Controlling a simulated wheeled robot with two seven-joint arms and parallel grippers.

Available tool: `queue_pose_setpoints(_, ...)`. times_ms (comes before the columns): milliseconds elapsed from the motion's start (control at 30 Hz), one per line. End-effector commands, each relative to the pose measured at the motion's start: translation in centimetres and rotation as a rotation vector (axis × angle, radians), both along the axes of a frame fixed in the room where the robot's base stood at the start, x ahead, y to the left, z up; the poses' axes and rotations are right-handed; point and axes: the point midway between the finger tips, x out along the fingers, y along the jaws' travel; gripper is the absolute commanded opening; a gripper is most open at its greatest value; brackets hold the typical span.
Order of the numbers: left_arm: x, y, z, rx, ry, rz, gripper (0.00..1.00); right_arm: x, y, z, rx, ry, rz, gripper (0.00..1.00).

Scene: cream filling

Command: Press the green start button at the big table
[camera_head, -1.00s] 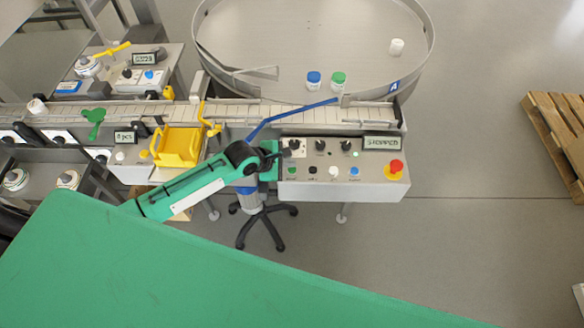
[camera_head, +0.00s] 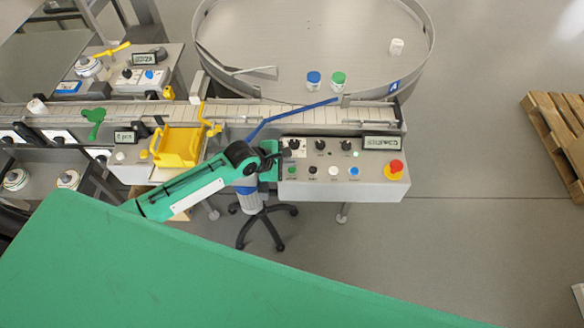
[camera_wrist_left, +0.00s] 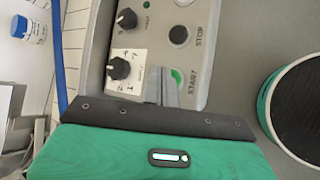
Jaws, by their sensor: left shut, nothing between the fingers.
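The green start button (camera_wrist_left: 177,77), labelled START, is on the control panel's front face in the left wrist view. In the head view it is the small green button (camera_head: 292,170) at the left of the lower row. My left gripper (camera_head: 277,158) is at the left end of the panel. In the left wrist view its fingers (camera_wrist_left: 161,86) are shut and empty, with their tips right beside the green button, overlapping its edge in the picture. I cannot tell whether they touch it. My right gripper is not in view.
The control panel (camera_head: 330,188) also has black knobs, black, white and blue buttons, and a red emergency stop (camera_head: 395,167). A round table (camera_head: 330,40) with bottles (camera_head: 314,79) stands behind. A conveyor (camera_head: 270,112) and yellow bin (camera_head: 178,146) lie left. A pallet (camera_head: 560,140) stands right.

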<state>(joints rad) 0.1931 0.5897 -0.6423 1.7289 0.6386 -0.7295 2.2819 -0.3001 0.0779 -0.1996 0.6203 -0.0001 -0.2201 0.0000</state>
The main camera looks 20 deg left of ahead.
Motion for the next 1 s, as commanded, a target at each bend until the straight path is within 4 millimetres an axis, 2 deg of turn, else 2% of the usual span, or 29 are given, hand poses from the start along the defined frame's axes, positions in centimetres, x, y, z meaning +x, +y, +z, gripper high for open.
queue_pose_setpoints(300,0.0,0.0,-0.8,-0.001,0.002,0.001,0.00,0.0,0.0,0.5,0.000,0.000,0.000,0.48)
queue_pose_setpoints(1000,0.0,0.0,-1.2,-0.001,0.000,-0.001,0.00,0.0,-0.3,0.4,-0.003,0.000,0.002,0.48)
